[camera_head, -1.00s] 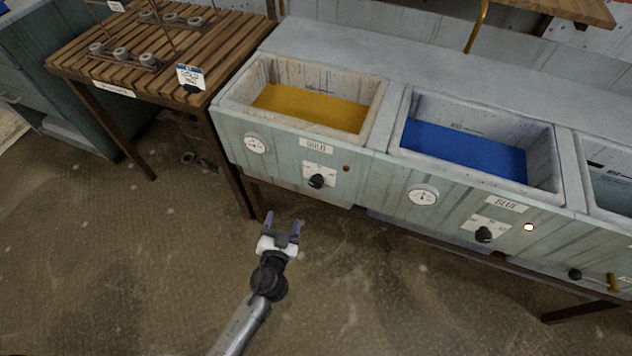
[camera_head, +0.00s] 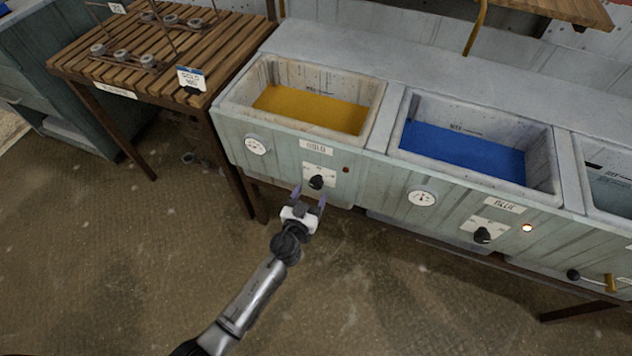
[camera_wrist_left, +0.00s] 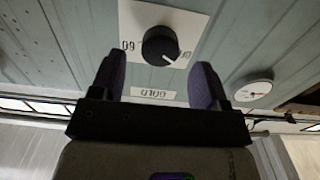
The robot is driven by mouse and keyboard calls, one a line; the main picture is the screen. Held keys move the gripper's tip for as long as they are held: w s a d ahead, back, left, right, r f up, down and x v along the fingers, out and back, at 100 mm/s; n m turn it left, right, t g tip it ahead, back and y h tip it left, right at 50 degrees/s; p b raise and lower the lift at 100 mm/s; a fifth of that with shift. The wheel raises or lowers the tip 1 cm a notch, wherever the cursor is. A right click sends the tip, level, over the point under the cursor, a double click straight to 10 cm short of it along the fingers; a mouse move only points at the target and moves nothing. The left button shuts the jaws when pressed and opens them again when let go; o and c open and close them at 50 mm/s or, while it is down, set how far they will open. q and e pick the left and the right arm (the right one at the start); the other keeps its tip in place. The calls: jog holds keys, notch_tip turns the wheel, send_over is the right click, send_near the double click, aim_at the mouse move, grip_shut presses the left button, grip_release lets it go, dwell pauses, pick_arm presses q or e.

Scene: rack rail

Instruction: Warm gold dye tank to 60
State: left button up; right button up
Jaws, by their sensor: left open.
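The gold dye tank (camera_head: 228,104) holds yellow dye (camera_head: 311,108) in the head view. Its black dial knob (camera_head: 316,182) sits on a white scale plate on the front panel, under the GOLD label (camera_head: 316,146). The knob also shows in the left wrist view (camera_wrist_left: 160,45), upside down, with a 60 mark at the plate's left side and its white pointer line toward the lower right. My left gripper (camera_head: 310,194) is open and empty just in front of and below the knob, apart from it. Its two purple fingers (camera_wrist_left: 158,84) straddle the view below the knob.
A round gauge (camera_head: 256,146) and a dark red lamp (camera_head: 346,170) flank the gold dial. The blue tank (camera_head: 463,148) stands to the right, its lamp (camera_head: 527,228) lit. A slatted wooden table (camera_head: 75,62) stands left. Floor in front is clear.

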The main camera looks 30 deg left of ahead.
aim_at(315, 186)
pick_arm(q)
jog(key=shift+w+a, duration=0.2)
jog(key=shift+w, duration=2.15)
jog(key=shift+c, duration=0.3)
jog(key=c, duration=0.8)
jog(key=shift+c, duration=0.3)
